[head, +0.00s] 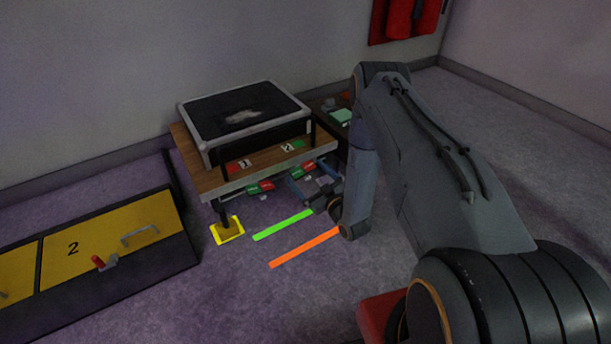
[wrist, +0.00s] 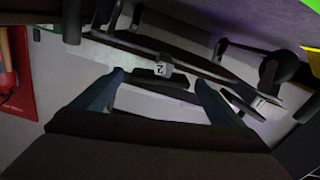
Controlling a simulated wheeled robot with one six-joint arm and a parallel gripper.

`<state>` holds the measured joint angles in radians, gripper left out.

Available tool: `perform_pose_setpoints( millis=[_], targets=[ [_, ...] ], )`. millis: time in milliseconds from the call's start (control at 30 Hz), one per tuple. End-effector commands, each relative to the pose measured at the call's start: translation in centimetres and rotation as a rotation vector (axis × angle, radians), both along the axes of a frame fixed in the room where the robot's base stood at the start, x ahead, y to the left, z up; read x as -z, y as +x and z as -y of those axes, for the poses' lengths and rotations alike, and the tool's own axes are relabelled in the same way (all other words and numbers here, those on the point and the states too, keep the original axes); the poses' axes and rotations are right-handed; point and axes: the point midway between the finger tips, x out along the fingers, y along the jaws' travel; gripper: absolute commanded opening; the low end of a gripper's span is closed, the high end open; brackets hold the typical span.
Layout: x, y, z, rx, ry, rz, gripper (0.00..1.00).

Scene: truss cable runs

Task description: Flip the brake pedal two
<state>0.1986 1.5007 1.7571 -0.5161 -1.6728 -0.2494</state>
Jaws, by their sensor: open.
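In the head view my gripper (head: 322,200) is low at the right front of a wooden bench (head: 205,180). Red and green tags (head: 260,187) show under the bench top. The pedal itself is not clear there, partly hidden by my wrist.
A black grey-framed panel (head: 245,115) stands on the bench. A green strip (head: 283,225) and an orange strip (head: 303,247) lie on the carpet in front. A yellow-and-black cabinet (head: 110,240) stands left. A red wall panel (head: 400,20) hangs behind.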

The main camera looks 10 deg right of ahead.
Motion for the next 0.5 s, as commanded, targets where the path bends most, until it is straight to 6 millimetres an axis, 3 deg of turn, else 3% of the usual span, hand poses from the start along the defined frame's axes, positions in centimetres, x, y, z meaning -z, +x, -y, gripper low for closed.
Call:
perform_pose_setpoints(
  millis=[200,500],
  targets=[
    [0.1,1.7,-0.6,-0.001,-0.001,0.0,0.92],
    [0.0,1.9,-0.6,0.0,0.0,-0.001,0.92]
  ],
)
